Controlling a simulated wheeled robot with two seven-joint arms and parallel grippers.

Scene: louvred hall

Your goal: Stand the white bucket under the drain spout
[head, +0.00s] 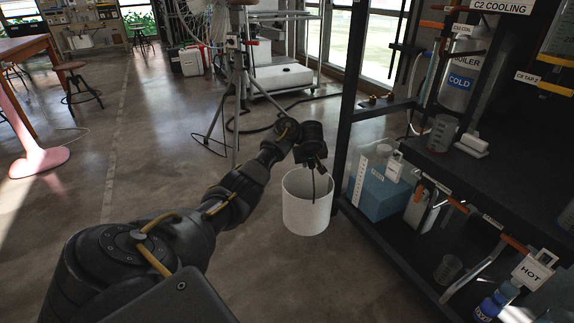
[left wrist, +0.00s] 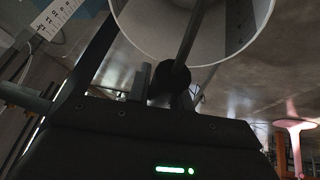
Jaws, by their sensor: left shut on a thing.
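The white bucket (head: 306,212) is upright beside the dark rack, in the middle of the head view. In the left wrist view its pale rim and open mouth (left wrist: 150,45) fill the top. My left gripper (head: 316,166) is above the bucket, with its fingers pointing down at the mouth. I cannot tell whether the bucket's base touches the floor. Grey pipes (head: 474,274) with orange parts run at the rack's lower level. I cannot tell which one is the drain spout. My right gripper is not in view.
The dark rack (head: 347,105) stands right of the bucket. A blue box (head: 380,195), a beaker (head: 447,268) and blue bottles (head: 497,300) are on its lower shelf. A tripod (head: 237,90) and black hose (head: 262,124) are behind. The floor (head: 130,140) to the left is open.

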